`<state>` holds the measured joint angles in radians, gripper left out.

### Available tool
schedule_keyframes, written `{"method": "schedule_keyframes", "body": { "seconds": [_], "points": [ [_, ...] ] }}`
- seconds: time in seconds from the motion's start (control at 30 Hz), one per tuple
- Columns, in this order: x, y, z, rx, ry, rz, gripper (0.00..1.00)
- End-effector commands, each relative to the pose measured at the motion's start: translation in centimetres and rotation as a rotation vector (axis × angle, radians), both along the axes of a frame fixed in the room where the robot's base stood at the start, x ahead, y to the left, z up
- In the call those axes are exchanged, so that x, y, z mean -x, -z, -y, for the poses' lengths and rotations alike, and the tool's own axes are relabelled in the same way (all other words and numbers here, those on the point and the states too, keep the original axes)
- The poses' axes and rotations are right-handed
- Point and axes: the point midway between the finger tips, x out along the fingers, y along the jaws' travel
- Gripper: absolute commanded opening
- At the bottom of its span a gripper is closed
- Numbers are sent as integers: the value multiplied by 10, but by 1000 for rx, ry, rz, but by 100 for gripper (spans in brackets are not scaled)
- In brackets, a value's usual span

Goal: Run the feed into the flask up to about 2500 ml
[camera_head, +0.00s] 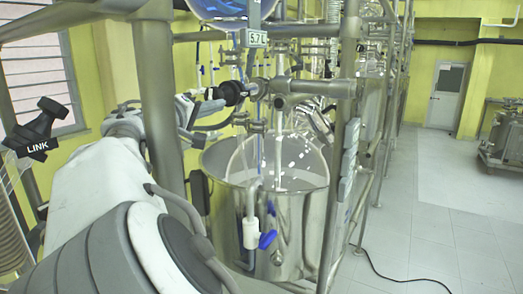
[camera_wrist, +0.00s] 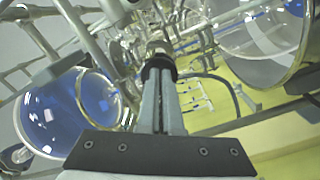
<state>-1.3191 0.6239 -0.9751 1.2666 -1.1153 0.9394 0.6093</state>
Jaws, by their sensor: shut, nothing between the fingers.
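The glass flask (camera_head: 275,165) sits inside an open steel bath vessel (camera_head: 303,215); its liquid level and scale cannot be read. A round feed vessel with blue liquid (camera_head: 218,8) hangs above it, and blue liquid in glass also shows in the wrist view (camera_wrist: 62,118). A small display (camera_head: 256,38) below the feed vessel seems to read 5.7 L. My gripper (camera_wrist: 160,78) is shut and empty, its fingers together. Their tips are close to a dark round fitting (camera_wrist: 158,66) on the pipework; I cannot tell if they touch.
A blue-handled valve (camera_head: 267,240) is at the front of the bath. Steel posts (camera_head: 160,90) and a cross pipe (camera_head: 315,88) stand close around my arm. Tiled floor (camera_head: 435,225) at the right is open, with a black cable on it.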

Motion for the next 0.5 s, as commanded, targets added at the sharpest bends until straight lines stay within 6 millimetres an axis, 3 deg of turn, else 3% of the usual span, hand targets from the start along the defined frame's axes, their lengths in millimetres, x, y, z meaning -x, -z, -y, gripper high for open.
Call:
{"method": "schedule_keyframes", "body": {
  "seconds": [0.5],
  "points": [
    [2,0,1,-1,-9,4,0]
  ]
}}
